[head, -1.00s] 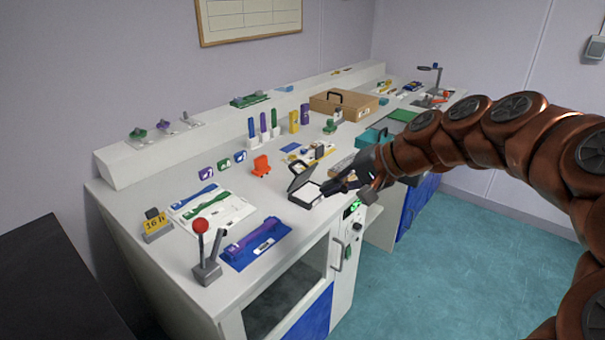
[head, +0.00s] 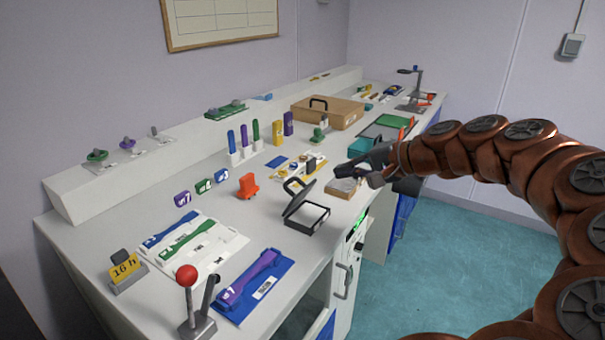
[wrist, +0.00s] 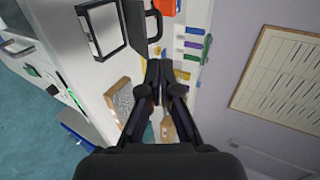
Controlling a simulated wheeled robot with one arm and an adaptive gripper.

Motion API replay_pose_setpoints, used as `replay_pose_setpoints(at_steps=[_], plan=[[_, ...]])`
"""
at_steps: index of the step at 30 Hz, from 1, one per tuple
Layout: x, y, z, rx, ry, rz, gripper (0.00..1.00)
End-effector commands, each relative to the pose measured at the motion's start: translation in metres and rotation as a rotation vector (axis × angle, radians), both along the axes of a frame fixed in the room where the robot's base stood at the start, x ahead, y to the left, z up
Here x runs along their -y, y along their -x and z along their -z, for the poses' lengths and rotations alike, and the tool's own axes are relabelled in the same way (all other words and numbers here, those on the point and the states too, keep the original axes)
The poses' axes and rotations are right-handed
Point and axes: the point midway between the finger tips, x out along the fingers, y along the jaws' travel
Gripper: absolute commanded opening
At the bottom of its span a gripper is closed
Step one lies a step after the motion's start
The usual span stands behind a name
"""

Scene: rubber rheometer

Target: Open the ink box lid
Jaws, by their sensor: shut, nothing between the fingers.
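The ink box (head: 307,217) is a small black box with a pale inside, on the bench near its front edge. Its black lid (head: 299,196) is raised and tilted back, with a handle loop on it. In the wrist view the box (wrist: 102,29) is at the upper left, and its lid (wrist: 136,25) stands up beside it. My gripper (head: 345,170) is shut and empty, to the right of the box and apart from it. In the wrist view my gripper's dark fingers (wrist: 160,70) are together, below the lid.
A wooden-rimmed tray (head: 342,188) lies right of the ink box. An orange piece (head: 248,186) stands to its left. A lever with a red knob (head: 187,277) and a purple part on a blue mat (head: 255,282) are at the front left. A brown case (head: 328,111) stands farther back.

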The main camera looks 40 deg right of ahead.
Motion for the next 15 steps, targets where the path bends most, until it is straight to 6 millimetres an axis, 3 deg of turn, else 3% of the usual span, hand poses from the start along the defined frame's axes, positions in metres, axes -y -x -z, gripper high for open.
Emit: replay_pose_setpoints(at_steps=[5,15], plan=[[-0.002,-0.012,0.008,-0.001,-0.001,0.005,0.00],[-0.018,-0.061,0.034,-0.001,0.000,0.006,0.00]])
